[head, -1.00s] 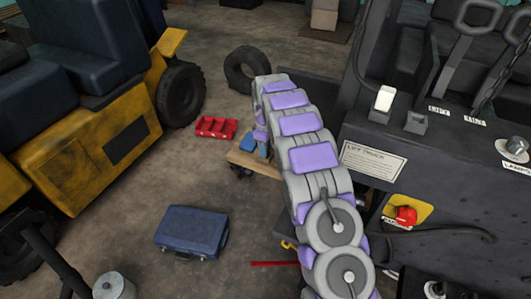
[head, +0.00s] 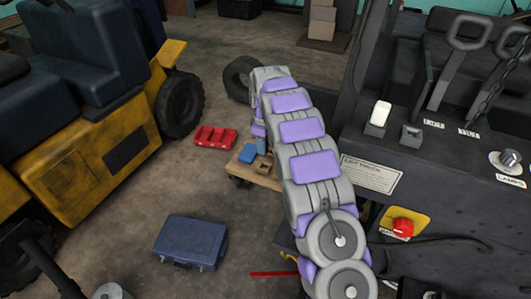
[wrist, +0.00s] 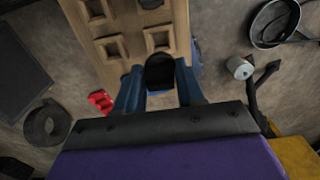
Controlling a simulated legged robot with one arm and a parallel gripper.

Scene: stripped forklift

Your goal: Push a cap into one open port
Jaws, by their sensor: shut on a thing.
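My gripper (wrist: 160,85) shows in the wrist view with its two blue fingers on either side of a dark cap (wrist: 160,70). It is shut on this cap and holds it over the near edge of a wooden block (wrist: 125,72) with square recesses. A dark piece, partly cut off, sits by the block's upper right recess. In the head view the block (head: 262,180) lies low beyond the forklift's dark side panel (head: 460,205), and my arm hides part of the area.
The dark panel carries levers (head: 455,65), a red knob (head: 402,228) and a lamp switch (head: 507,160). A red tray (head: 214,138), a blue case (head: 190,242) and a tyre (head: 238,78) lie on the floor. A yellow vehicle (head: 85,165) stands left.

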